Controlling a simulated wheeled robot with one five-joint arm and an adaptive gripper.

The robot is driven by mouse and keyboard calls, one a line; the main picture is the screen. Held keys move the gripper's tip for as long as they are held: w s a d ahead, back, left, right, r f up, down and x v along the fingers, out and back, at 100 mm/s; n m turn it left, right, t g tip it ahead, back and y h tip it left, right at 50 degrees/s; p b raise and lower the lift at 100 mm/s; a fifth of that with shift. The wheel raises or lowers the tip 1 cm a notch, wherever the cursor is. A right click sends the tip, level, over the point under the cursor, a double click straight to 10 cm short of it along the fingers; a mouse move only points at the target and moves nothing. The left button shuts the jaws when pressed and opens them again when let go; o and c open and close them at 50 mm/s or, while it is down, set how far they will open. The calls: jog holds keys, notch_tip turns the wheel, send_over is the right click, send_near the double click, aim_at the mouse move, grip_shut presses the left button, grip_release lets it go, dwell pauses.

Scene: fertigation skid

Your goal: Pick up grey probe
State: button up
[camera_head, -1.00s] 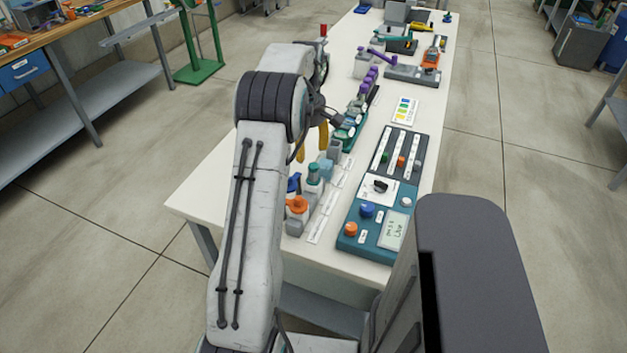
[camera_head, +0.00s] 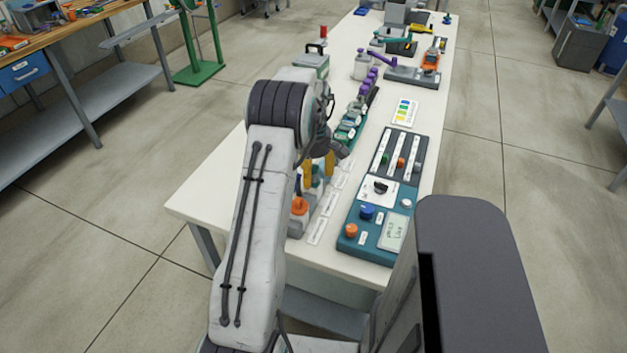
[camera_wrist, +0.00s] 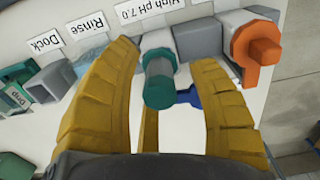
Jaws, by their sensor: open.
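In the wrist view, a grey upright piece with teal bands and a teal end (camera_wrist: 160,80), apparently the grey probe, stands by the "High pH 7.0" label. My gripper (camera_wrist: 168,75) is open, its yellow fingers on either side of this piece in the picture; I cannot tell whether they touch it. In the head view, my gripper (camera_head: 317,176) points down over the near-left row of holders. The teal part (camera_head: 316,183) shows only partly behind the fingers there.
An orange-topped piece (camera_wrist: 257,52) stands right of the fingers, with a blue piece (camera_wrist: 190,96) close behind them. A grey block (camera_wrist: 50,82) sits by the "Dock" label. The teal control panel (camera_head: 375,230) lies right of the row on the white table (camera_head: 225,190).

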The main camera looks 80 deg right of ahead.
grip_shut()
dwell(0.5)
